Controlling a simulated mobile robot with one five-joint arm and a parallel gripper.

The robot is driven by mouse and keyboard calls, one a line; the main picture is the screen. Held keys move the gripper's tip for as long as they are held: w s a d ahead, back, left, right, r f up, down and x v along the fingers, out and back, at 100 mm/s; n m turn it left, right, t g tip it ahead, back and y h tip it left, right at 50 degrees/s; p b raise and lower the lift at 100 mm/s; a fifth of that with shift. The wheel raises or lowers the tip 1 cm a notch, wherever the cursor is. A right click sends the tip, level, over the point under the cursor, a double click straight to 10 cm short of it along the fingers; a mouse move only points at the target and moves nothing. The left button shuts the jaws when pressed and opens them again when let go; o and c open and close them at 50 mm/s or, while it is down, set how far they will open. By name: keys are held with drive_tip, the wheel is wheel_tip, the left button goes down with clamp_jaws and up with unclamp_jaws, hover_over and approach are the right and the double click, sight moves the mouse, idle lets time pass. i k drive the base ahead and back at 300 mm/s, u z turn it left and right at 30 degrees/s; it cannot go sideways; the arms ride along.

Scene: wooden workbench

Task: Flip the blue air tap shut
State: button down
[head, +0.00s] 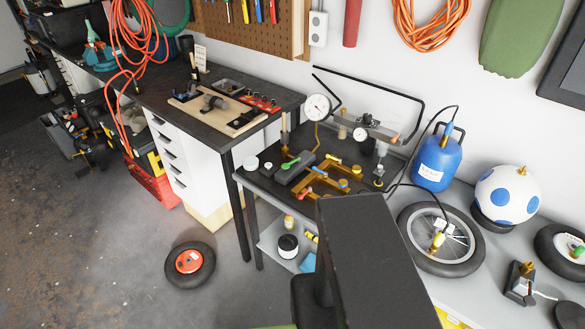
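On the small dark bench sits a brass pipe fitting (325,182) with several small coloured handles, next to a dark block with a green lever (291,162). A blue tank (437,164) stands to the right against the wall. A small upright blue part (448,131) shows at its top with a black hose; I cannot tell whether it is a tap or how it is set. A large dark part of mine covers the bench's front right. My gripper does not show.
A pressure gauge (317,107) and a bent black rail stand behind the fittings. A spoked wheel (440,240) and a white ball with blue spots (507,195) are to the right. A small wheel (189,262) lies on the floor. Open floor is at left.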

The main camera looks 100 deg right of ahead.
sight(320, 171)
drive_tip(key=u, duration=0.5)
drive_tip(key=i, duration=0.75)
drive_tip(key=z, duration=4.5)
drive_tip(key=i, duration=1.45)
